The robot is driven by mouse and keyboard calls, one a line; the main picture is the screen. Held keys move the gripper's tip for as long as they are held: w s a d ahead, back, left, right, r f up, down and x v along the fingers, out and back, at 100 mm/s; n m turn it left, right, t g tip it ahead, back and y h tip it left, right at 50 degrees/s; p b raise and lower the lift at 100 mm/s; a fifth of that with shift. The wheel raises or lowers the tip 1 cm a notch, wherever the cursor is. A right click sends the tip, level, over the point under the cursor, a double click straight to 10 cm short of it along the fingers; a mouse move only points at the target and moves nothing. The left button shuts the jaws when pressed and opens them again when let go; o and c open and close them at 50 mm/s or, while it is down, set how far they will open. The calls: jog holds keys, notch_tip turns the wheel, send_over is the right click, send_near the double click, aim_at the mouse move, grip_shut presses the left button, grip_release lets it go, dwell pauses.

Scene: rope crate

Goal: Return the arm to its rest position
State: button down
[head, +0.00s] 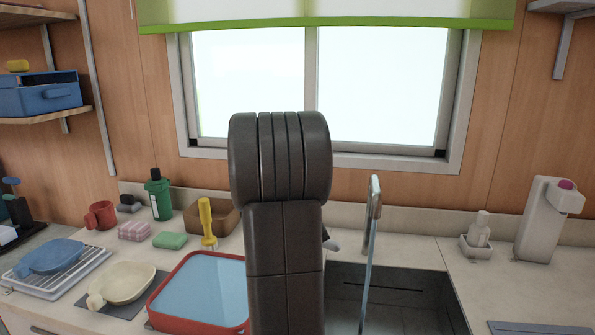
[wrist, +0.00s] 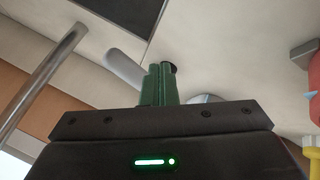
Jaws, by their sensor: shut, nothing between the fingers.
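My arm rises dark and folded in the middle of the head view, in front of the window and the counter. It hides part of the sink and the counter behind it. My gripper (wrist: 162,68) shows in the wrist view as two green fingers side by side. The fingers are shut with nothing between them. They are seen against the pale counter (wrist: 225,60), apparently clear of any object. In the head view the arm hides most or all of the gripper.
The dark sink (head: 395,295) and upright tap (head: 371,230) are right of my arm. A red-rimmed blue tub (head: 205,285), yellow brush (head: 206,220) and brown box (head: 228,218) are left. A soap dispenser (head: 540,225) stands far right.

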jog(key=shift+w+a+m+g+h, duration=0.15)
jog(key=shift+a+m+g+h, duration=0.15)
jog(key=shift+a+m+h, duration=0.5)
jog(key=shift+w+a+r+m+g+p, duration=0.1)
jog(key=shift+a+r+m+g+p, duration=0.15)
jog(key=shift+a+m+p, duration=0.45)
jog(key=shift+w+a+m+g+h+p, duration=0.25)
jog(key=shift+m+g+h+p, duration=0.15)
jog(key=shift+m+p, duration=0.45)
jog(key=shift+w+a+f+m+p, duration=0.1)
jog(key=shift+a+f+m+p, duration=0.15)
jog(key=shift+m+p, duration=0.25)
